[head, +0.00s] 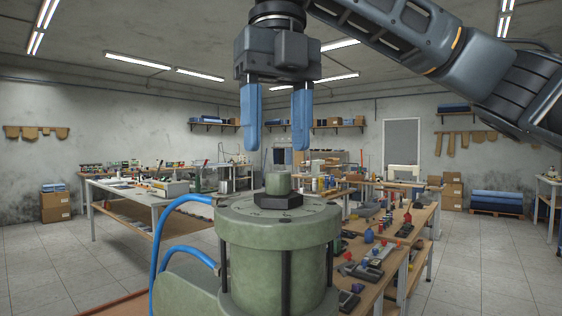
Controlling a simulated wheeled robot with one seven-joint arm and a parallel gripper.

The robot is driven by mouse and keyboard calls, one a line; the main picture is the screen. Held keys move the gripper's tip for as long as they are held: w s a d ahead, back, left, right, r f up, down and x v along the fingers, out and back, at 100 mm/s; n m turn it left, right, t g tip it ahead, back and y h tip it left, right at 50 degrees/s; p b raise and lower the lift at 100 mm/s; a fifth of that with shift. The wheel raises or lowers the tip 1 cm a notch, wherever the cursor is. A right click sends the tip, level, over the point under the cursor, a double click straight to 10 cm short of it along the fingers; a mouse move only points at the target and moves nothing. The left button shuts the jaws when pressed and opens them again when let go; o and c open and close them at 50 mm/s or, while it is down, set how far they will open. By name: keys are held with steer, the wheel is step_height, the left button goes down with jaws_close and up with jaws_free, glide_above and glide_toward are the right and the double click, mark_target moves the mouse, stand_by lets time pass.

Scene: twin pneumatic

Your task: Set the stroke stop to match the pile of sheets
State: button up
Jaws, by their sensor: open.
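A green pneumatic cylinder (265,250) stands upright in front of me, with dark tie rods down its side. On its flat round top is a black hexagonal nut (281,202). A short green round stub (278,183), which looks like the stroke stop, rises from the nut. Fine marks ring the top, too small to read. My gripper (276,149) points down above the stub, its two blue fingers spread apart and empty. A clear gap shows between the fingertips and the stub. I cannot pick out the pile of sheets.
Blue hoses (168,226) curve out from the cylinder's left side. A wooden bench (410,243) with several tools stands behind it to the right. A pale worktable (125,192) stands at the left. The space around my gripper looks clear, and bare floor shows at the right.

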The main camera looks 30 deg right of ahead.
mark_target(276, 172)
steer(key=shift+f, duration=2)
steer(key=shift+a, duration=0.1)
steer(key=shift+c, duration=0.2)
jaws_close()
steer(key=shift+r, duration=0.1)
